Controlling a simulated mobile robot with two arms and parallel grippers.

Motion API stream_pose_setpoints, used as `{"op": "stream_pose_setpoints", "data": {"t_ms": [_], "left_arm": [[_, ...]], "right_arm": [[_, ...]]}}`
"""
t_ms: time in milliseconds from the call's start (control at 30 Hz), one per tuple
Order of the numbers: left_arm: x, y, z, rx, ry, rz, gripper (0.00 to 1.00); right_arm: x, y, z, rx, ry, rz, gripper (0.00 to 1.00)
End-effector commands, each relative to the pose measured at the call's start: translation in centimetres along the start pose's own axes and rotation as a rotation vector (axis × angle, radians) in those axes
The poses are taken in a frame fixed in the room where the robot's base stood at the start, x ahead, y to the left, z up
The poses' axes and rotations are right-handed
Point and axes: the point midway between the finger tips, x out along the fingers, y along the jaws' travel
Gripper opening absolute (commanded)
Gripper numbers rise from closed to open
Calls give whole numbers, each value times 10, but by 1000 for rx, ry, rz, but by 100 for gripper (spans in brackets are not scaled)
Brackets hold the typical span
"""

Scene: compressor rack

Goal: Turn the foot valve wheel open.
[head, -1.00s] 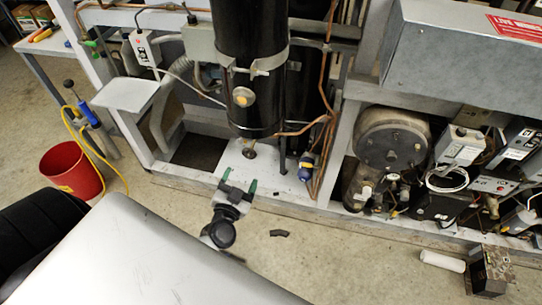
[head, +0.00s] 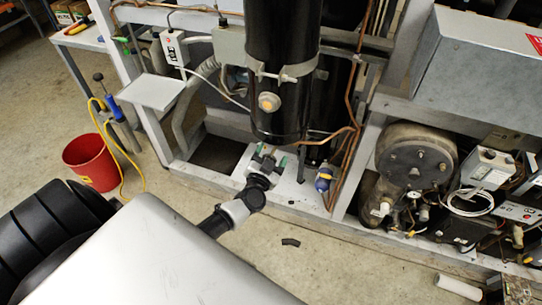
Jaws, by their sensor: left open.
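A large black cylinder (head: 285,85) stands upright in the rack above a pale base plate (head: 290,190). My left gripper (head: 267,156) is at the foot of this cylinder, just above the plate. Its green-tipped fingers are spread apart, one to each side of the spot under the cylinder where a small brass-coloured valve fitting showed earlier. The gripper now mostly hides that fitting and its wheel, so I cannot tell whether the fingers touch it. My right gripper is not in view.
A blue-capped fitting (head: 323,180) and copper pipes (head: 350,110) stand close to the right of the gripper. A red bucket (head: 92,160) is on the floor at left. A small dark piece (head: 290,242) lies on the floor. Compressor equipment (head: 415,158) fills the right.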

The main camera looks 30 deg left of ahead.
Motion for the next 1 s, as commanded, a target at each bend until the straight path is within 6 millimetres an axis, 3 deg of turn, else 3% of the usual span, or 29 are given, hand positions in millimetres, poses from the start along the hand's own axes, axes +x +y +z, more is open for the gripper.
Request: {"op": "stream_pose_setpoints", "data": {"t_ms": [100, 400, 767, 1000], "left_arm": [[0, 0, 0, 0, 0, 0, 70], [0, 0, 0, 1, 0, 0, 24], [0, 0, 0, -58, -1, 0, 23], [-1, 0, 0, -218, -2, 1, 23]], "right_arm": [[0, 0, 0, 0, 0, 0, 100], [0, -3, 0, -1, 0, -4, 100], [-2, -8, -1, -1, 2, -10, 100], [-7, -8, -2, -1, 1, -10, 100]]}}
